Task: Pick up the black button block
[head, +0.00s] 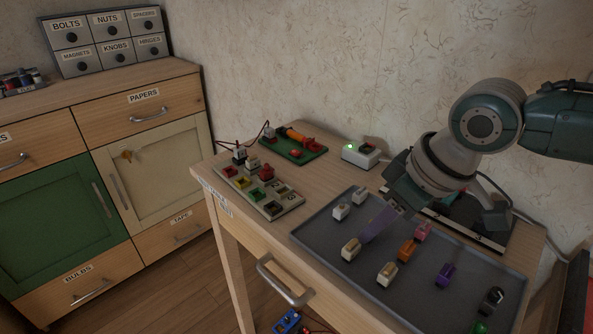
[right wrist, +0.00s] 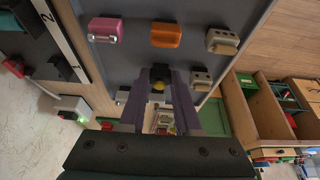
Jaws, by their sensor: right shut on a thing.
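My right gripper (head: 378,226) reaches down from the right over the grey tray (head: 322,240), its purple fingers pointing at the tray's left part. In the right wrist view its fingers (right wrist: 160,96) are shut on a small dark block (right wrist: 158,74) with a yellow spot. Its full shape is hidden between the fingers, and I cannot make it out in the head view. Another black block (head: 492,300), with a grey top part, stands near the tray's right end. My left gripper is not in view.
The tray also holds a pink block (head: 422,232), an orange block (head: 407,251), a purple block (head: 445,274), beige blocks (head: 387,274), white blocks (head: 341,212) and a green piece (head: 479,327). A block board (head: 283,207) and a small box with a green light (head: 361,154) stand behind left.

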